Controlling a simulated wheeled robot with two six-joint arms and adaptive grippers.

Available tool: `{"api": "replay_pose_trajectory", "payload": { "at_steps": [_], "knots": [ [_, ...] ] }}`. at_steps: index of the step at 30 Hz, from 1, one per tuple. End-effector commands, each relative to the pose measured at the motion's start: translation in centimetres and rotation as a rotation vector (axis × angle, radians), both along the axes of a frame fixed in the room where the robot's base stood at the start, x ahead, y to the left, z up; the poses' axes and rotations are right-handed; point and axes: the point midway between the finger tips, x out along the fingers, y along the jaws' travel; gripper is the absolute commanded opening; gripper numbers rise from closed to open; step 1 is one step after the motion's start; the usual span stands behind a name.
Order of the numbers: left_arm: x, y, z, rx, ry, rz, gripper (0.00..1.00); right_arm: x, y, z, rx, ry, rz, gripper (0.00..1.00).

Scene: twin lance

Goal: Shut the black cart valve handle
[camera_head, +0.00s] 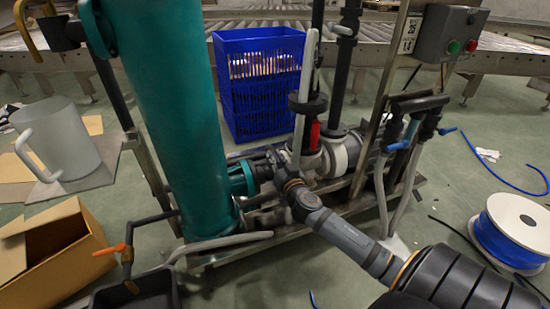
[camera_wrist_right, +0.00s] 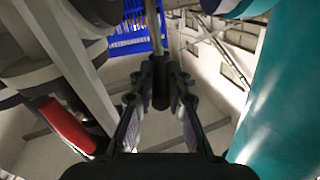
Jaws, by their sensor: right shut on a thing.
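My right gripper (camera_head: 277,168) reaches in from the lower right of the head view, between the teal column (camera_head: 165,100) and the red-marked valve post (camera_head: 311,136). In the right wrist view its two fingers (camera_wrist_right: 160,105) are closed on either side of a black handle grip (camera_wrist_right: 160,84). A thin grey rod (camera_wrist_right: 152,20) runs from this grip to the top edge. In the head view the gripper and pipework largely hide the handle. My left gripper is not in view.
An upright grey lever (camera_head: 305,85) stands close to my right gripper. A blue crate (camera_head: 240,120) is behind the cart. A box with buttons (camera_head: 451,35) is upper right. A cardboard box (camera_head: 60,250), a grey mug (camera_head: 60,140) and a cable spool (camera_head: 515,230) stand around the cart.

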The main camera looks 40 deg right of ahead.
Motion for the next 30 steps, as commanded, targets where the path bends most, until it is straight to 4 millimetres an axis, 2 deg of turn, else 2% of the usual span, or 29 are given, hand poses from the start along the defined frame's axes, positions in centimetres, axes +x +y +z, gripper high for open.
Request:
{"api": "replay_pose_trajectory", "payload": {
  "at_steps": [18,19,24,30],
  "knots": [
    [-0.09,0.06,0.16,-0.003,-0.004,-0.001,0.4,0.11,-0.1,0.17,-0.003,-0.003,0.041,0.0],
    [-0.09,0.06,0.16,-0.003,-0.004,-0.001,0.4,0.11,-0.1,0.17,-0.003,-0.003,0.041,0.16],
    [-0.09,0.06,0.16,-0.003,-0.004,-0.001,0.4,0.08,-0.09,0.12,-0.003,-0.002,0.04,0.38],
    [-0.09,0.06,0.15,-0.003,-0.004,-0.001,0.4,0.06,-0.07,0.06,-0.001,-0.002,0.04,0.38]
  ]
}}
